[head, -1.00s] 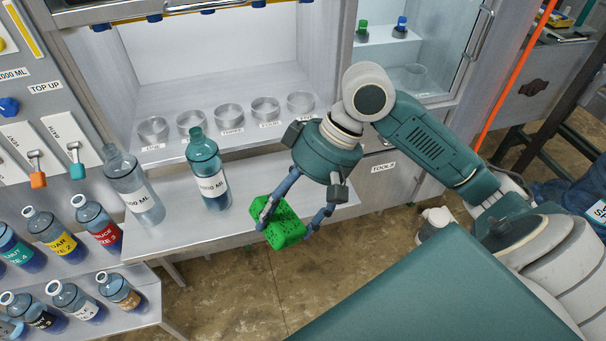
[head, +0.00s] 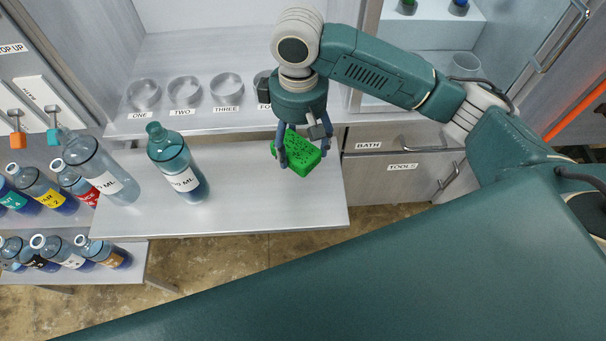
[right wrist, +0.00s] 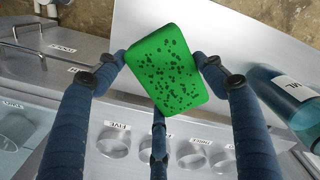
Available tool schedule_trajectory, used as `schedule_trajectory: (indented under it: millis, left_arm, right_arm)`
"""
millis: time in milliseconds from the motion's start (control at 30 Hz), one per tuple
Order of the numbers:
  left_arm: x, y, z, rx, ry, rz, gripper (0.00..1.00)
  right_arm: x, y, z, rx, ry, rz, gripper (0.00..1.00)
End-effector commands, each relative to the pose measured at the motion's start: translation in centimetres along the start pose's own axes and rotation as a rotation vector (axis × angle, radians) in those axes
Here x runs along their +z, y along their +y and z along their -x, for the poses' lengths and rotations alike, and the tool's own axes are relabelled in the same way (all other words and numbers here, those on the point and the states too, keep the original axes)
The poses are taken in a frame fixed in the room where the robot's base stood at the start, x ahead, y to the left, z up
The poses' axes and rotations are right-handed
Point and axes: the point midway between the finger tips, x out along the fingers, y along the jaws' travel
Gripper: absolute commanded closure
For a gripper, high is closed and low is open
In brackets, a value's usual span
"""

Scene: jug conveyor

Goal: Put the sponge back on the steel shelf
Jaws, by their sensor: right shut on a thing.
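The green sponge (head: 301,154) with dark pores is held by my right gripper (head: 303,145), which is shut on it. In the head view they are over the right part of the steel shelf (head: 255,205). In the right wrist view the sponge (right wrist: 168,70) sits between the blue fingers (right wrist: 165,80), tilted, with the bare shelf (right wrist: 225,40) behind it. I cannot tell whether the sponge touches the shelf. My left gripper is not in view.
A teal-necked bottle (head: 178,165) and a clear bottle (head: 100,168) stand on the shelf's left part. Labelled round dishes (head: 185,90) line the ledge behind. The shelf's middle is clear. Drawers marked BATH and TOOLS (head: 400,178) are to the right.

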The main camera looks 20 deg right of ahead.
Motion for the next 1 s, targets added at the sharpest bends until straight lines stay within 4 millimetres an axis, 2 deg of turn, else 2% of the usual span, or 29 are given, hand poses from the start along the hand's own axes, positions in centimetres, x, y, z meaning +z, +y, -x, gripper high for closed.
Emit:
schedule_trajectory:
  millis: [167, 333, 500, 800, 1000]
  left_arm:
    - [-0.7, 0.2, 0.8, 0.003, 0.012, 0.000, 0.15]
    - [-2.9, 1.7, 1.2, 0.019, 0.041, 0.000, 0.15]
    - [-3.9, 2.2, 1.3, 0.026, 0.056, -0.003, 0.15]
    - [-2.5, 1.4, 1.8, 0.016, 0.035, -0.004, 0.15]
    - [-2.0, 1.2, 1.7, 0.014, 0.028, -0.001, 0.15]
  right_arm:
    - [0.2, 0.1, -4.9, -0.001, -0.006, -0.004, 0.49]
    - [0.1, 0.1, -8.6, -0.001, -0.003, -0.003, 0.49]
    - [0.0, 0.1, -10.4, -0.001, 0.001, -0.003, 0.49]
    - [0.0, 0.1, -14.2, -0.001, -0.001, -0.003, 0.49]
    - [-0.1, 0.1, -14.8, 0.000, 0.003, -0.002, 0.49]
